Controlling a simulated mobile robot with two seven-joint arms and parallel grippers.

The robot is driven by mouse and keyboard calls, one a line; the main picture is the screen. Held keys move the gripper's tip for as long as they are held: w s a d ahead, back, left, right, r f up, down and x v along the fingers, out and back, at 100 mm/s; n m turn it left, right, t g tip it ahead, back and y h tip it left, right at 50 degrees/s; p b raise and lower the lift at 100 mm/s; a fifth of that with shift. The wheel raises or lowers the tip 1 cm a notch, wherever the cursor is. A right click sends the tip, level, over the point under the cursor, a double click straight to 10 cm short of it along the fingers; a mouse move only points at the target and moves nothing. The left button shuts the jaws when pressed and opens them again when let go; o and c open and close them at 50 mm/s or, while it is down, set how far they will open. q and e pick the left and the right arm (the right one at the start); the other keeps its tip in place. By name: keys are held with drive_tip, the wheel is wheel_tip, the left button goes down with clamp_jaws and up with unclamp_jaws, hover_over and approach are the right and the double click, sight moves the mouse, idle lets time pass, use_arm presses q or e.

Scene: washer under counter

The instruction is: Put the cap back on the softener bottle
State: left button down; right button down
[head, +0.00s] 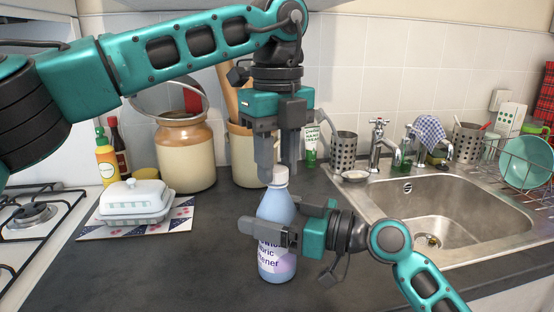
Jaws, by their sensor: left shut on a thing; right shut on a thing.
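The softener bottle (277,212) stands upright on the dark counter, pale blue with a printed label. My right gripper (268,232) is shut on its body from the right, and one finger crosses the front of the bottle. The white cap (278,176) is at the top of the bottle, upright over the neck. My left gripper (277,165) points straight down from above and is shut on the cap, with a finger at each side. I cannot tell whether the cap is fully seated on the neck.
A white butter dish (134,203) sits on a patterned board at left, near the gas hob (33,215). Stoneware jars (186,155) stand behind. The steel sink (430,205) and dish rack (524,165) are at right. The front left counter is clear.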

use_arm(q)
drive_tip(key=m, duration=1)
drive_tip(key=shift+m, duration=0.3)
drive_tip(key=m, duration=0.3)
drive_tip(key=shift+m, duration=0.4)
drive_tip(key=m, duration=0.3)
drive_tip(key=shift+m, duration=0.4)
drive_tip(key=m, duration=0.3)
drive_tip(key=shift+m, duration=0.3)
drive_tip(key=m, duration=0.3)
drive_tip(key=shift+m, duration=0.4)
drive_tip(key=m, duration=0.3)
drive_tip(key=shift+f+m, duration=0.1)
drive_tip(key=shift+m, duration=0.2)
drive_tip(key=c, duration=0.7)
unclamp_jaws()
